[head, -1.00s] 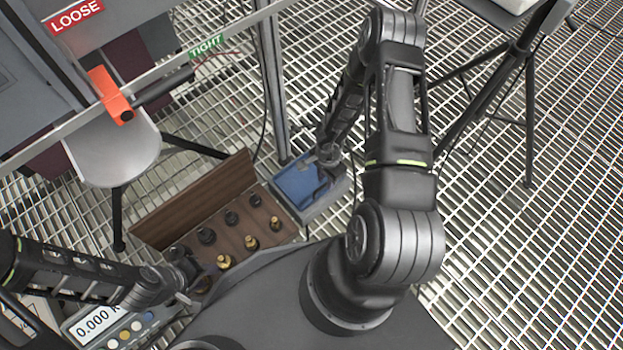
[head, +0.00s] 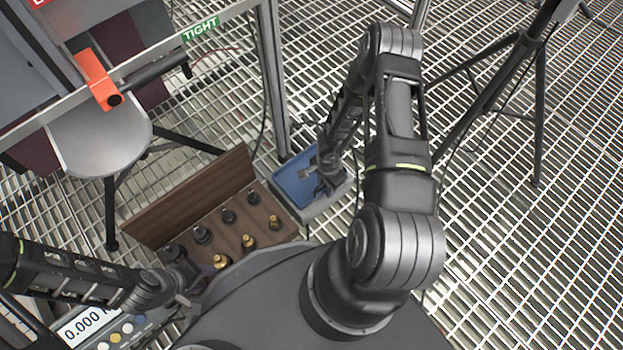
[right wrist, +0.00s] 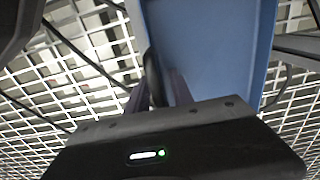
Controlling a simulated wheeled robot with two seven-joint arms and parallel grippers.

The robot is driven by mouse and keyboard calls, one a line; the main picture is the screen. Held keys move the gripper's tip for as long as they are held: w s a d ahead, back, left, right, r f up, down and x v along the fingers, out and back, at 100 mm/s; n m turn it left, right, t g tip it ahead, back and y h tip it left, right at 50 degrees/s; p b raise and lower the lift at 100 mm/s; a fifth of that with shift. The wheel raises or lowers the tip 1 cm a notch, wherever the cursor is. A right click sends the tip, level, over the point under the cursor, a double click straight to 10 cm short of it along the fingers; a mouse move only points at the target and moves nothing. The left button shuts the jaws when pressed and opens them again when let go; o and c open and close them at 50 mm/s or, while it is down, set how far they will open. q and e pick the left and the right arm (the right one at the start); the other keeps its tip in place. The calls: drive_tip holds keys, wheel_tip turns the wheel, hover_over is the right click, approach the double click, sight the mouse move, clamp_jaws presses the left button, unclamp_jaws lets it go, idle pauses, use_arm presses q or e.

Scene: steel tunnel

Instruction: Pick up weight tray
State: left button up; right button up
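The open wooden box (head: 190,195) holds several dark and brass weights. A scale with a 0.000 display (head: 84,322) is at lower left. A metal post (head: 270,80) rises behind the blue tray. Tripod legs (head: 535,110) stand at right; open grating lies below.

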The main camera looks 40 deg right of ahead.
drive_tip(key=shift+c, duration=0.2)
idle(0.4)
clamp_jaws()
idle(1.2)
